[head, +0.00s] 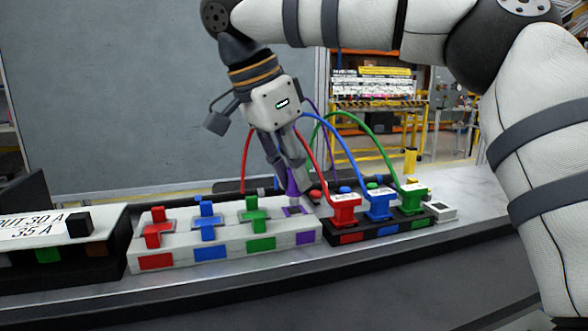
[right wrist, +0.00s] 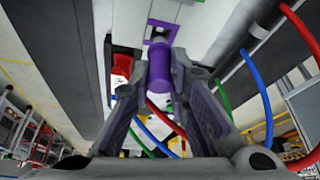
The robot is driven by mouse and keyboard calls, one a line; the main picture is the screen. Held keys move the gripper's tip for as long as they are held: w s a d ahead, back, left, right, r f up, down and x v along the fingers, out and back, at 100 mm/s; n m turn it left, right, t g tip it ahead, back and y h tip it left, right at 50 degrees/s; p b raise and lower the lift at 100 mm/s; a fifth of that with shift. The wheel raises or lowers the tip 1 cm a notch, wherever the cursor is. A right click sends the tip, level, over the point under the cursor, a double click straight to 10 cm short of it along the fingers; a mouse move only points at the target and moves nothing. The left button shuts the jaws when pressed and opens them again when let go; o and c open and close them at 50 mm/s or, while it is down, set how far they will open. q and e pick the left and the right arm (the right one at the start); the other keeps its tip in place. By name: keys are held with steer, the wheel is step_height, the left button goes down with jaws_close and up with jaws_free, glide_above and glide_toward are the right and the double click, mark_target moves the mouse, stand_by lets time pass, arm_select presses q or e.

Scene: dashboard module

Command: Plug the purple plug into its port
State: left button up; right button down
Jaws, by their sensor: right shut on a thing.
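The purple plug (head: 292,187) is between the fingers of my right gripper (head: 294,180), which is shut on it. In the right wrist view the plug (right wrist: 160,68) is a purple cylinder gripped by both fingertips (right wrist: 165,82). Its port is a purple-rimmed square (head: 297,211) at the right end of the white block. In the right wrist view the port (right wrist: 161,31) shows just past the plug's far end, with its opening visible. The plug is just above or at the port; I cannot tell if they touch. My left gripper is not in view.
Close on the right, a black block (head: 376,232) holds red, blue and green plugs with arching cables. A black module (head: 103,245) stands at the left.

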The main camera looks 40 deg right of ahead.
steer(key=shift+f, duration=1.1)
steer(key=shift+r, duration=0.9)
steer(key=shift+f, duration=1.1)
stand_by(0.6)
steer(key=c, duration=1.4)
jaws_free()
steer(key=shift+c, duration=0.2)
steer(key=v, duration=1.2)
steer(key=shift+f, duration=0.1)
